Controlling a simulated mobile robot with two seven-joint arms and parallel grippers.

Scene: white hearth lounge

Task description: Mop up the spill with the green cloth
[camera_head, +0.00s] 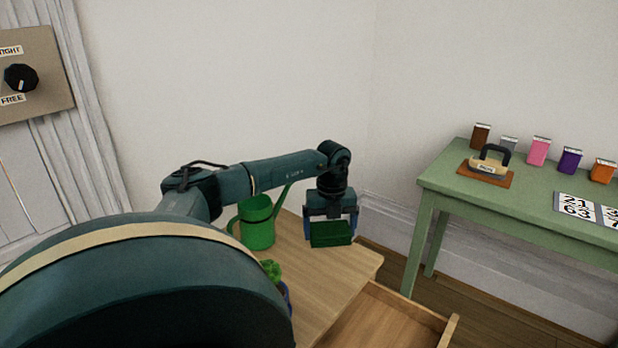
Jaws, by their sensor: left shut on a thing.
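My left gripper (330,222) points down over the right part of a wooden table (318,275). It is shut on the green cloth (331,236), which shows as a dark green folded block between the fingers. I cannot tell whether the cloth touches the tabletop. No spill shows; the cloth, the gripper or my arm may hide it. My right gripper is not in view.
A green watering can (257,228) stands left of the gripper, partly behind my arm. A small plant in a blue pot (284,292) is near the front. An open drawer (385,325) juts out at the right. A green side table (530,200) holds several small packets.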

